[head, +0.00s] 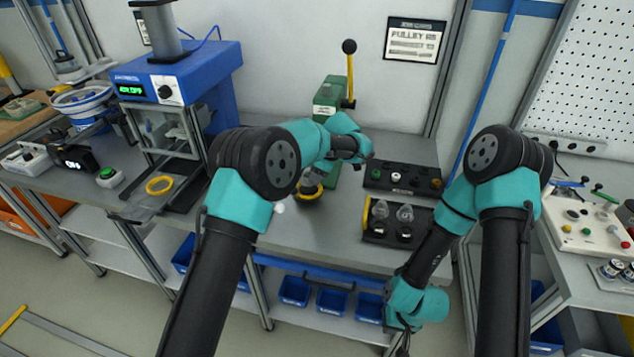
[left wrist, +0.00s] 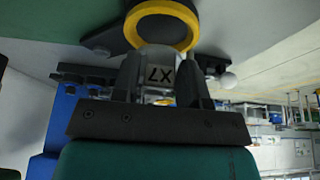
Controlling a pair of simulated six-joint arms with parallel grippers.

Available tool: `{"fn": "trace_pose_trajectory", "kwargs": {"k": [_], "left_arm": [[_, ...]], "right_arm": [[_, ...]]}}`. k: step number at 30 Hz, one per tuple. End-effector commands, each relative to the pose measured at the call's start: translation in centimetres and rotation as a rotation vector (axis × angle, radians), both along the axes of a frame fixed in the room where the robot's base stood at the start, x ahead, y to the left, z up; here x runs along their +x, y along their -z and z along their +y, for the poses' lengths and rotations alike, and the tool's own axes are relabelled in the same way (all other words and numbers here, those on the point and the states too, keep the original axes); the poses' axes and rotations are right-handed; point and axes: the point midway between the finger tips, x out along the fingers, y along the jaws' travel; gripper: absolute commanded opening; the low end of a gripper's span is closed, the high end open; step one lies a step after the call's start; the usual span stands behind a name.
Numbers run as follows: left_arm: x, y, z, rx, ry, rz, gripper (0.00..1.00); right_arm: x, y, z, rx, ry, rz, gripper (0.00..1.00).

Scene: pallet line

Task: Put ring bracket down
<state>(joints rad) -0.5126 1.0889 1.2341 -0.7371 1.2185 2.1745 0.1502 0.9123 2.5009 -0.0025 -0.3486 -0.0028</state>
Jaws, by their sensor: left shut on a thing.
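The ring bracket has a yellow ring (left wrist: 160,25) and a pale block marked X7 (left wrist: 160,73). My left gripper (left wrist: 160,66) is shut on that block, one dark finger on each side, with the ring beyond the fingertips. In the head view the yellow ring (head: 311,194) shows at the foot of the green hand press (head: 329,98), partly hidden by my left arm. I cannot tell whether the bracket touches the surface below it. My right gripper (head: 402,345) hangs low by the bench's front edge; its fingers are too unclear to read.
A blue press (head: 180,75) stands left, with another yellow ring (head: 160,185) at its base. Right of the green press are a black tray of knobs (head: 403,180) and one with clear domes (head: 398,226). A white ball (head: 279,208) is close to the ring. Blue bins (head: 331,301) hang below.

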Motion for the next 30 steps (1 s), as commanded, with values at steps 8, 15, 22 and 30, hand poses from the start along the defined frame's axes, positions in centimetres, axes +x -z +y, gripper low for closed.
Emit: {"fn": "trace_pose_trajectory", "kwargs": {"k": [8, 15, 22, 30], "left_arm": [[-0.1, 3.2, 0.0, 0.001, 0.001, 0.003, 0.12], [-0.1, 3.3, 0.0, 0.0, 0.001, 0.003, 0.12], [-0.2, 3.6, 0.0, 0.0, 0.002, 0.004, 0.47], [-0.2, 3.6, 0.0, 0.0, 0.002, 0.004, 0.65]], "right_arm": [[0.0, 0.0, 0.0, 0.0, 0.0, 0.0, 0.0], [0.0, 0.0, 0.0, 0.0, 0.0, 0.0, 0.0], [0.0, 0.0, 0.0, 0.0, 0.0, 0.0, 0.0], [0.0, 0.0, 0.0, 0.0, 0.0, 0.0, 0.0]]}}
